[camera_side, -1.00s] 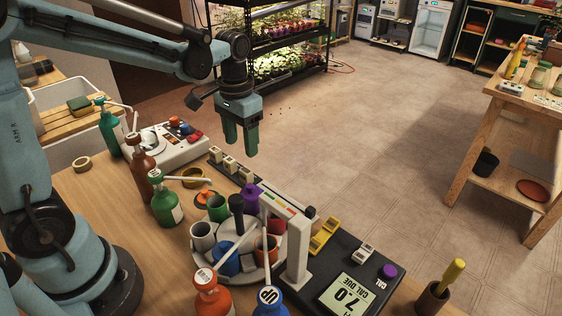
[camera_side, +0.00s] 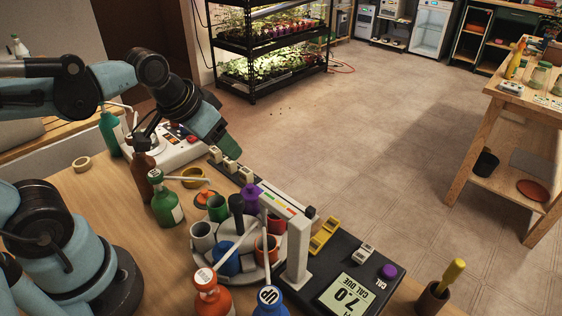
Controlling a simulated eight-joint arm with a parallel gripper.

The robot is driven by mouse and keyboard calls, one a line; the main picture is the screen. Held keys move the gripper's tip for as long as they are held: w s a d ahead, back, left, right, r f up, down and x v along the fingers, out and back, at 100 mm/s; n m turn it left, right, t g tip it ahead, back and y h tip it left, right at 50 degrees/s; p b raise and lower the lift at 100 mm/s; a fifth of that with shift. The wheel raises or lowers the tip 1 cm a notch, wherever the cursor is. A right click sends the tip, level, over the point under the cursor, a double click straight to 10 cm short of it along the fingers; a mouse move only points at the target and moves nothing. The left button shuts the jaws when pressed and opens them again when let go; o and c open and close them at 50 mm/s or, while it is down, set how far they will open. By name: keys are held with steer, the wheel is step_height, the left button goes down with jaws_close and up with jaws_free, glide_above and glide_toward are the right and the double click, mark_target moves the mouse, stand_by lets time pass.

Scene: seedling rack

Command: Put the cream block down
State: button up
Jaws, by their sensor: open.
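Several small cream blocks stand in a row on a dark strip along the table's far edge; the nearest one (camera_side: 246,175) and the middle one (camera_side: 230,166) show clearly. A third cream block (camera_side: 214,155) stands at the far end of the row. I cannot tell which one the task means. My gripper (camera_side: 228,149) is tilted, with its green fingers pointing down and right, just above and behind the row in the picture. It is open, and no block shows between its fingers. I cannot tell whether a fingertip touches a block.
A grey carousel (camera_side: 272,272) with coloured cups stands in the middle front. A green squirt bottle (camera_side: 166,204), a brown bottle (camera_side: 142,162) and a white bench device (camera_side: 186,152) crowd the left. A dark meter (camera_side: 325,285) stands at right. Bare wood shows at left.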

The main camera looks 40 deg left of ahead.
steer(key=shift+s+d+f+t, duration=0.2)
steer(key=shift+s+f+t, duration=0.1)
steer(key=shift+s+t, duration=0.3)
steer(key=shift+w, duration=0.1)
steer(key=g, duration=0.7)
glide_above(244, 171)
step_height(244, 171, down, 6)
step_height(244, 171, down, 4)
steer(key=shift+f, duration=0.7)
